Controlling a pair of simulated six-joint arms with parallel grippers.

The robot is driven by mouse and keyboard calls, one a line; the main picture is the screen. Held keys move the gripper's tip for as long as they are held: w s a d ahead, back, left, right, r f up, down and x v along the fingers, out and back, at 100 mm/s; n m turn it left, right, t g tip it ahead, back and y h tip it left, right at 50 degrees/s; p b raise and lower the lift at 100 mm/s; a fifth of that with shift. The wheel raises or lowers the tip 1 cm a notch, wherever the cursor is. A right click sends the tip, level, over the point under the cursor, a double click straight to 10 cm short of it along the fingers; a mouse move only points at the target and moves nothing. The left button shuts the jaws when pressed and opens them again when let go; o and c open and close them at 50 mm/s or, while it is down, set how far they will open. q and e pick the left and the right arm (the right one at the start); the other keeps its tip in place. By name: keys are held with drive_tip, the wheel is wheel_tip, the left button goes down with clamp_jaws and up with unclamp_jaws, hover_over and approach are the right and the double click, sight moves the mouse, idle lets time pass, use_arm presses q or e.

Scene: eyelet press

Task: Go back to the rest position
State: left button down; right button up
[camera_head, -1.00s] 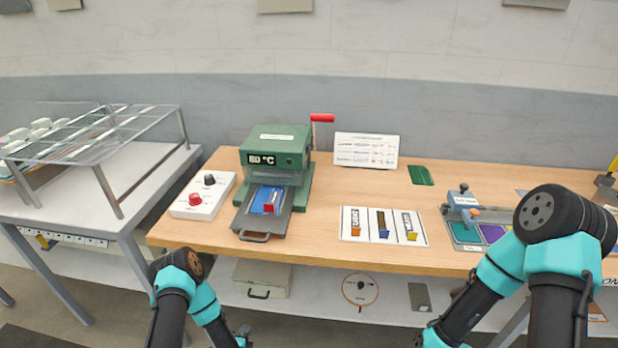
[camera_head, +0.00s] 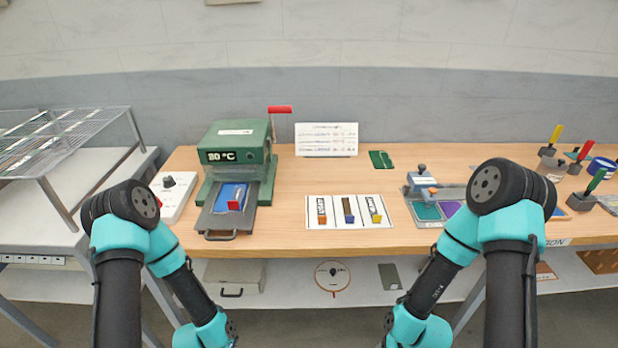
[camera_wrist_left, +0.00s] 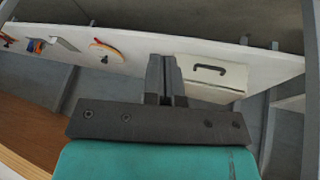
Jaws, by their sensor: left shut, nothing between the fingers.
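My left gripper (camera_wrist_left: 165,85) is shut and empty in the left wrist view, its two dark fingers together. It hangs in front of the workbench's lower area, with the white lower shelf (camera_wrist_left: 135,58) beyond it. In the head view both my arms fold down in front of the bench, their elbows raised and forearms pointing to the bottom edge. Neither gripper shows there, and my right gripper is out of sight.
On the wooden table (camera_head: 290,177) stand a green press (camera_head: 232,152), a white card (camera_head: 348,231) with several coloured-handled pieces, and a blue-grey fixture (camera_head: 421,183). A wire rack (camera_head: 60,150) is at left. A pale case (camera_wrist_left: 212,74) is on the lower shelf.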

use_arm(q)
drive_tip(key=s+d+r+n+g, duration=0.1)
drive_tip(key=s+r+n+g, duration=0.2)
drive_tip(key=s+r+n, duration=0.2)
drive_tip(key=shift+s+d+g, duration=0.3)
drive_tip(key=shift+s, duration=0.35)
drive_tip(key=shift+r, duration=0.1)
idle(0.7)
